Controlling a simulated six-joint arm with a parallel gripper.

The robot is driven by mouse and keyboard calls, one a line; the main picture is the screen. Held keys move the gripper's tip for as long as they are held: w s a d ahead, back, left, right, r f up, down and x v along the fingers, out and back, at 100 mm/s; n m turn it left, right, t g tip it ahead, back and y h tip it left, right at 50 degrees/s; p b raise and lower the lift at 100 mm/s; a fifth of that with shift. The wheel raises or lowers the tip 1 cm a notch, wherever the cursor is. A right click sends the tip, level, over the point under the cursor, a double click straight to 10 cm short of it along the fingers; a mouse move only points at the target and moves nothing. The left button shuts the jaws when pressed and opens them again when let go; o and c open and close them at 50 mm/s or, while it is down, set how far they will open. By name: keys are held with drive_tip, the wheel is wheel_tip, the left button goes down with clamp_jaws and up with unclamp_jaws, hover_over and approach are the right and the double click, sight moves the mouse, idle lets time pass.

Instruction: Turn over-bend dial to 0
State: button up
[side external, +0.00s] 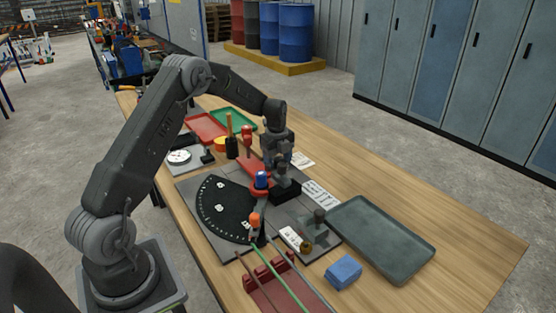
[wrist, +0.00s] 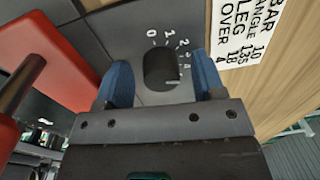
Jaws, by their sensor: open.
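The over-bend dial (wrist: 160,62) is a dark round knob on a grey plate in the wrist view, with the numbers 0 to 4 printed in an arc around its upper right side. A small pale mark shows at its lower right edge, on the side of the 4. My gripper (wrist: 163,82) is open, with one blue finger on each side of the dial. I cannot tell whether the fingers touch it. In the side view my gripper (side external: 285,190) is low over the bending plate and hides the dial.
A printed card (wrist: 238,35) with BAR, ANGLE, LEG and OVER lies right of the dial. A red lever (wrist: 55,75) is close on the left. A grey tray (side external: 382,238), a blue block (side external: 343,272) and a black angle scale (side external: 222,210) are around the plate.

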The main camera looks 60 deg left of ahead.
drive_tip(key=shift+f, duration=0.1)
drive_tip(key=shift+c, duration=0.3)
drive_tip(key=c, duration=0.9)
drive_tip(key=shift+o, duration=0.2)
drive_tip(key=shift+n, duration=0.3)
drive_tip(key=n, duration=0.3)
drive_tip(key=shift+n, duration=0.3)
drive_tip(key=shift+d+n, duration=0.1)
drive_tip(key=shift+n, duration=2.1)
drive_tip(key=o, duration=0.9)
